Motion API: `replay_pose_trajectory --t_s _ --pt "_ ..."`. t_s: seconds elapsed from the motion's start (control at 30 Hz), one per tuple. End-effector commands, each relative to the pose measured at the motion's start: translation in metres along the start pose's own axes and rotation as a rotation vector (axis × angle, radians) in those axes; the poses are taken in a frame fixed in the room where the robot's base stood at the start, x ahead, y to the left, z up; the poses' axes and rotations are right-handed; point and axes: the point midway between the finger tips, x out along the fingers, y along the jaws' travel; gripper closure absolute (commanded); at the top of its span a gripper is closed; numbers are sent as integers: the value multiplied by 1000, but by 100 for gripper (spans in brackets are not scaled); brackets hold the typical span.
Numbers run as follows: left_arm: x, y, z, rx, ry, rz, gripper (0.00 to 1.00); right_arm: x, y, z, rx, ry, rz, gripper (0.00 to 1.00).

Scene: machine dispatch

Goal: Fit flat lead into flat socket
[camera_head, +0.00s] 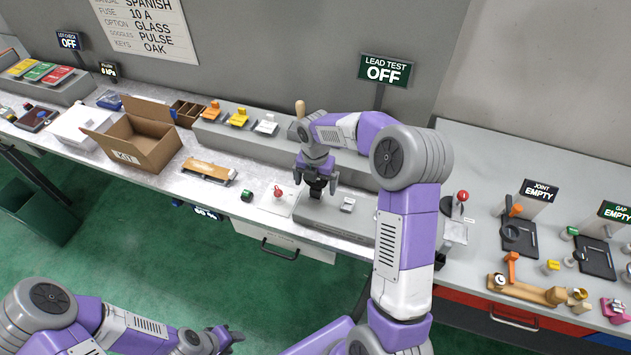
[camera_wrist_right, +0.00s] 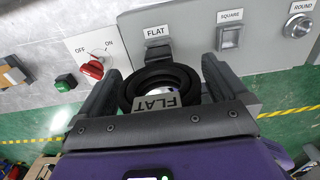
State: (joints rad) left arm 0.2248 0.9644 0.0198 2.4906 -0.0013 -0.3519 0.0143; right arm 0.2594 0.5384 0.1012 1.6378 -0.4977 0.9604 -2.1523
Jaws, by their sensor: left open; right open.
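The flat lead (camera_wrist_right: 158,82) is a black coil with a tag reading FLAT, between the spread fingers of my right gripper (camera_wrist_right: 160,85) in the right wrist view. A dark block (camera_wrist_right: 158,52) stands at the far side of the coil, just under the panel's FLAT label (camera_wrist_right: 157,32). The flat socket itself is hidden there, and I cannot tell how deep the block sits. In the head view my right gripper (camera_head: 317,188) is open, low over the grey socket panel (camera_head: 330,212). My left gripper (camera_head: 228,336) is open and empty, away from the bench over the floor.
SQUARE (camera_wrist_right: 229,37) and ROUND (camera_wrist_right: 298,26) sockets lie to the right of the flat one. A red switch knob (camera_wrist_right: 93,68) and green button (camera_wrist_right: 66,81) lie left. The LEAD TEST sign (camera_head: 385,70) reads OFF. A cardboard box (camera_head: 145,143) stands further left.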

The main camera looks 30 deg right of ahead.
Motion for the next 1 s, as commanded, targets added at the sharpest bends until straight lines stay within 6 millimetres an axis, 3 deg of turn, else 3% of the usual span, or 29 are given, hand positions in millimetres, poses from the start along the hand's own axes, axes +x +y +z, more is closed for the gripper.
replay_pose_trajectory --t_s 0.5,1.0 --pt "-2 0 0 0 0 0 57 -2 0 0 0 -1 1 0" --pt "-22 8 1 0 0 0 57 -27 0 0 0 -2 1 0"
